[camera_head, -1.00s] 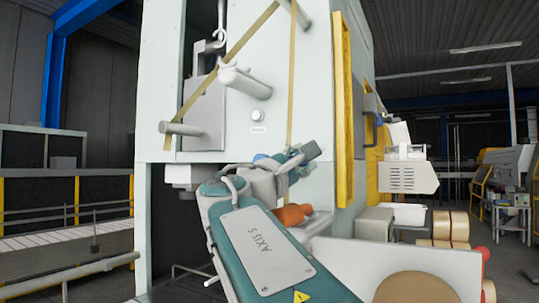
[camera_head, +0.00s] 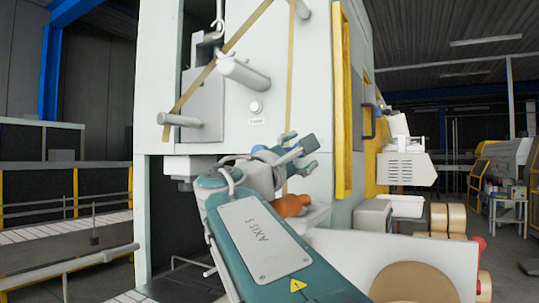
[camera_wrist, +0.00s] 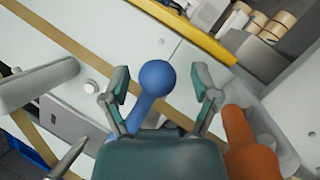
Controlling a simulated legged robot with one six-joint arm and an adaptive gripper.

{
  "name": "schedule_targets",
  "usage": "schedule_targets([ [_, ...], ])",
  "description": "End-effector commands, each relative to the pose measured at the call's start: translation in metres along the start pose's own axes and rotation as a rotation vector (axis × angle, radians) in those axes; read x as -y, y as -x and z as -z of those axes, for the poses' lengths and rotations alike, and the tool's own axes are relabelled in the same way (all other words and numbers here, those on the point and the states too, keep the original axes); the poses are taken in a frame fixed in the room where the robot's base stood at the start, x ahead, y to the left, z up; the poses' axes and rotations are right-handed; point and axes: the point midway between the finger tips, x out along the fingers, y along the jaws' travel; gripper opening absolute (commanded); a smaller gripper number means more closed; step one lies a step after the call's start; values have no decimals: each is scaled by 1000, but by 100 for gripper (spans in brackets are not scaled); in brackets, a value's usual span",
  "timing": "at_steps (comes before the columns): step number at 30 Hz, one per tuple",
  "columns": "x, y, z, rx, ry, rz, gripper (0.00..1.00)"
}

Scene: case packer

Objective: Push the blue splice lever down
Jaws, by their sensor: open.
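The blue splice lever shows clearly in the wrist view as a round blue knob (camera_wrist: 157,77) on a blue shaft. The shaft runs down out of sight behind my gripper's body. My gripper (camera_wrist: 164,93) is open, with one finger on each side of the knob in this view. I see no finger touching the knob; the depth between them is hard to judge. In the head view my gripper (camera_head: 306,151) is in front of the pale machine panel, and only a small blue patch (camera_head: 259,149) shows near it, partly hidden by my wrist.
An orange part (camera_wrist: 238,142) lies close to the right of my gripper. A white roller (camera_wrist: 40,86) and a round button (camera_wrist: 91,86) are on the panel to the left. A yellow rail (camera_head: 342,105) edges the panel. Tan tape (camera_head: 220,62) crosses it.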

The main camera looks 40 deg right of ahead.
Motion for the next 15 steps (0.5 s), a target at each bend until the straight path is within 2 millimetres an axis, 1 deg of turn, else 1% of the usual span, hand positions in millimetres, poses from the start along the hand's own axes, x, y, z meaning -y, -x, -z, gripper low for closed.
schedule_targets([
  [2,0,4,0,-2,-1,-1,78],
  [5,-1,16,0,-4,-2,-2,78],
  [15,0,77,1,-5,-2,-3,78],
])
